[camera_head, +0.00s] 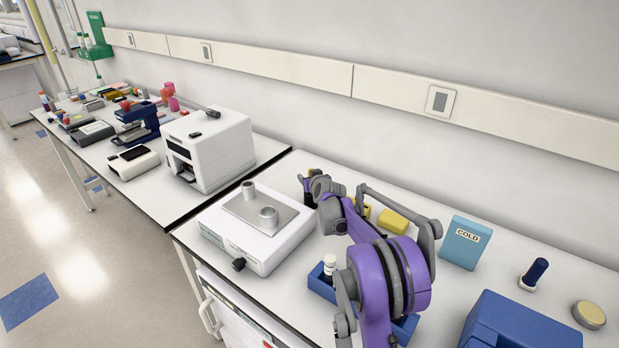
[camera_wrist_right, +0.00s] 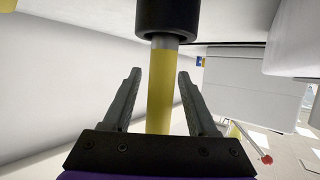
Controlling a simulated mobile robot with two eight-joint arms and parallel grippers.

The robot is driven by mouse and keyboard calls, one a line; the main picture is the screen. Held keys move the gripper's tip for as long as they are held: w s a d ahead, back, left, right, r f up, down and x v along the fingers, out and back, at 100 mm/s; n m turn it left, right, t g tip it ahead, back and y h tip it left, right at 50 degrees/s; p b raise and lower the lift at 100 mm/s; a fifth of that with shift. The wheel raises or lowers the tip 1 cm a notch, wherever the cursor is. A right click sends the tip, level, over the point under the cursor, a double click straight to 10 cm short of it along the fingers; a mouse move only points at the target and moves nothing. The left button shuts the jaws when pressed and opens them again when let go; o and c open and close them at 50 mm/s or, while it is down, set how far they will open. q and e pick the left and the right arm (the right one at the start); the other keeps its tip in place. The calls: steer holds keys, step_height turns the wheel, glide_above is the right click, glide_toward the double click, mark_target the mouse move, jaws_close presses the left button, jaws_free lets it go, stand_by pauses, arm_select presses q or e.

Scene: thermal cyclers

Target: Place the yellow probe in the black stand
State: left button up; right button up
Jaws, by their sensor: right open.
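The yellow probe (camera_wrist_right: 161,95) shows in the right wrist view as a yellow shaft between my right gripper's two fingers (camera_wrist_right: 159,74). The fingers are apart, with a gap on each side of the shaft. A grey collar and a wide black cylinder (camera_wrist_right: 170,18) are at the shaft's far end; I cannot tell whether the cylinder is part of the probe or of the stand. In the head view my right gripper (camera_head: 303,180) is small and partly hidden by my purple arm, near a small yellow patch. I cannot clearly make out the black stand. My left gripper is not in view.
A white instrument with a metal plate (camera_head: 258,230) stands left of my arm. A yellow block (camera_head: 393,220), a blue COLD pack (camera_head: 465,242), a dark blue-capped tube (camera_head: 533,274) and a blue box (camera_head: 520,325) are to the right. A blue rack (camera_head: 319,285) is partly behind my arm.

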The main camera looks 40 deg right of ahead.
steer(key=v, duration=1.2)
steer(key=shift+r, duration=0.25)
steer(key=shift+a+f, duration=0.15)
